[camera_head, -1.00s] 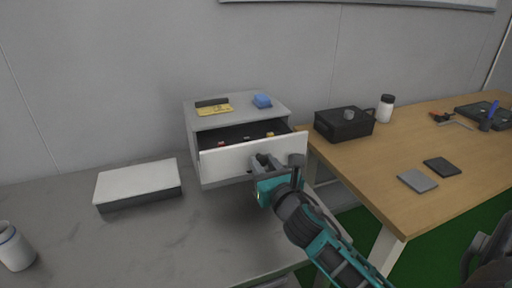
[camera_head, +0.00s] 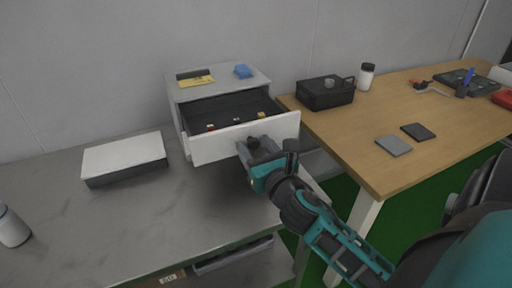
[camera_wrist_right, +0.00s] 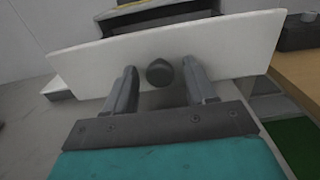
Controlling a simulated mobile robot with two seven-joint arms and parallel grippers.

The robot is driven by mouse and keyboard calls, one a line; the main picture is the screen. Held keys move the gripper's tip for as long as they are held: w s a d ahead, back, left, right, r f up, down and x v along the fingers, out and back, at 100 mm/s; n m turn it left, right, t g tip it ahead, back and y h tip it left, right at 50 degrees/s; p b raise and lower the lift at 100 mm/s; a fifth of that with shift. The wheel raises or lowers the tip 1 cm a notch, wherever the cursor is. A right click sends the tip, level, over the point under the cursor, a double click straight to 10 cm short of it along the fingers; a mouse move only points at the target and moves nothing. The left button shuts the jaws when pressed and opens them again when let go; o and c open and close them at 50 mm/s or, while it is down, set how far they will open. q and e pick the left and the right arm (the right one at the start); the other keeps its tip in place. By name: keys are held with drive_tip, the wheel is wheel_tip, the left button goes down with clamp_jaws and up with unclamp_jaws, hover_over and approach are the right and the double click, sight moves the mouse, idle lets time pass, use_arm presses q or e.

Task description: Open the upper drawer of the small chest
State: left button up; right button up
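The small grey chest (camera_head: 222,86) stands on the grey bench. Its upper drawer (camera_head: 243,138) is pulled well out, and small coloured items show inside. The drawer's white front (camera_wrist_right: 235,43) spans the right wrist view. A dark round knob (camera_wrist_right: 159,72) is on this front. My right gripper (camera_head: 252,151) is at the front. In the right wrist view the two fingers (camera_wrist_right: 160,76) stand apart on either side of the knob, with a visible gap on each side. My left gripper is not in view.
The wooden table (camera_head: 345,140) on the right holds a black case (camera_head: 326,92), a bottle (camera_head: 366,77) and two flat pads. The bench front is clear.

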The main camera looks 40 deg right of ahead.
use_arm(q)
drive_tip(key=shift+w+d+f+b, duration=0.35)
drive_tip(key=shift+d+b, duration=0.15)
drive_tip(key=shift+b, duration=0.55)
use_arm(e)
drive_tip(key=v, duration=1.3)
drive_tip(key=shift+w, duration=0.1)
